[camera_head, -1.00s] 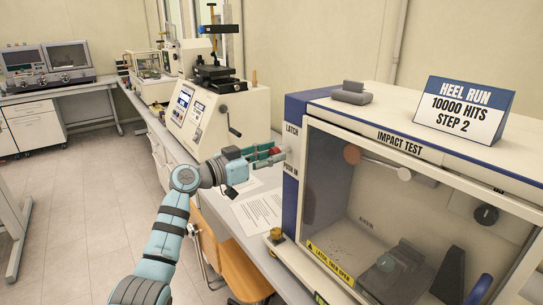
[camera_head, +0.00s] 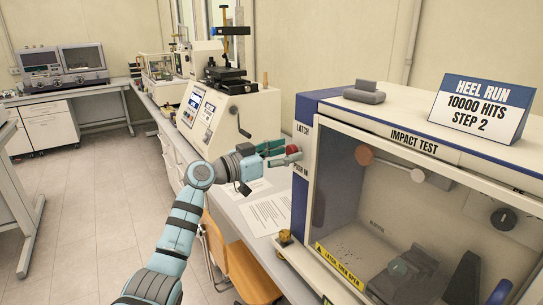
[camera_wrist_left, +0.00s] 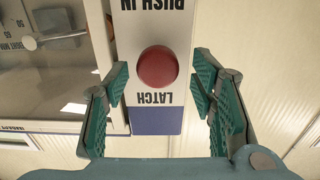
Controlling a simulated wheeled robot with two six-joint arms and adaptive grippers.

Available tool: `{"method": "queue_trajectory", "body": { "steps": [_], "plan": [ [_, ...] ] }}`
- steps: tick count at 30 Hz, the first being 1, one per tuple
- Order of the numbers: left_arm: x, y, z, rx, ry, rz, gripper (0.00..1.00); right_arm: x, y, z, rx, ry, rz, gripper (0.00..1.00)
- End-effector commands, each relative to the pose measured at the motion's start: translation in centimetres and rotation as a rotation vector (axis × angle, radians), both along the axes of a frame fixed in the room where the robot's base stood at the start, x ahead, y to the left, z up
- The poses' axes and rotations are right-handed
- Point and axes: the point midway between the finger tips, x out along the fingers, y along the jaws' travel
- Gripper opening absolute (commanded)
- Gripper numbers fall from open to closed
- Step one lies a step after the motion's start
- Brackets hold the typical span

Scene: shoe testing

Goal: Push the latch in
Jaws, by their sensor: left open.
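The latch is a round red knob (camera_wrist_left: 158,68) on the white panel marked LATCH and PUSH IN. It is on the left side of the impact test machine (camera_head: 385,128). In the head view the knob (camera_head: 292,149) shows small, partly behind my fingers. My left gripper (camera_head: 281,153) is at that side of the machine. In the left wrist view the gripper (camera_wrist_left: 160,88) is open, with one green-padded finger on each side of the knob and gaps between. Whether anything touches the knob I cannot tell. My right gripper is not in view.
The machine's clear door (camera_head: 345,200) looks closed. A HEEL RUN sign (camera_head: 483,107) and a grey block (camera_head: 364,93) sit on top. A paper (camera_head: 268,212) lies on the bench below my arm. A cream machine with a crank (camera_head: 225,115) stands behind. An orange chair (camera_head: 245,272) is near my arm.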

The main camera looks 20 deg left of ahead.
Motion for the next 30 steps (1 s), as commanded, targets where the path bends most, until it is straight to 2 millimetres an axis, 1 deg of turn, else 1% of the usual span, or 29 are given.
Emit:
{"method": "queue_trajectory", "body": {
  "steps": [6, 9, 12, 16, 27, 29, 30],
  "plan": [
    [-4.7, 3.4, -0.2, 0.009, 0.001, 0.002, 0.51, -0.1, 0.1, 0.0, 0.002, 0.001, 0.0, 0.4],
    [-6.8, 4.8, -0.2, 0.008, 0.003, 0.001, 0.51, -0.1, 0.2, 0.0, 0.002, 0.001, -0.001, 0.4],
    [-8.1, 5.8, -0.1, 0.005, 0.002, 0.001, 0.51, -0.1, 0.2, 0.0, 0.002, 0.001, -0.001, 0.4],
    [-8.7, 6.2, 0.0, 0.001, 0.0, -0.001, 0.51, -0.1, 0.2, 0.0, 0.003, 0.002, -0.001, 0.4],
    [-8.7, 6.2, 0.0, 0.001, 0.001, 0.0, 0.51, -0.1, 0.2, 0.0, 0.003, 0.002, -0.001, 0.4],
    [-8.7, 6.1, -0.2, 0.003, 0.005, -0.002, 0.51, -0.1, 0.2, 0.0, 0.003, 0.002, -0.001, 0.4],
    [-8.8, 5.8, -0.9, 0.01, 0.016, -0.005, 0.51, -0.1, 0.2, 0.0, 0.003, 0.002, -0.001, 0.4]
  ]
}}
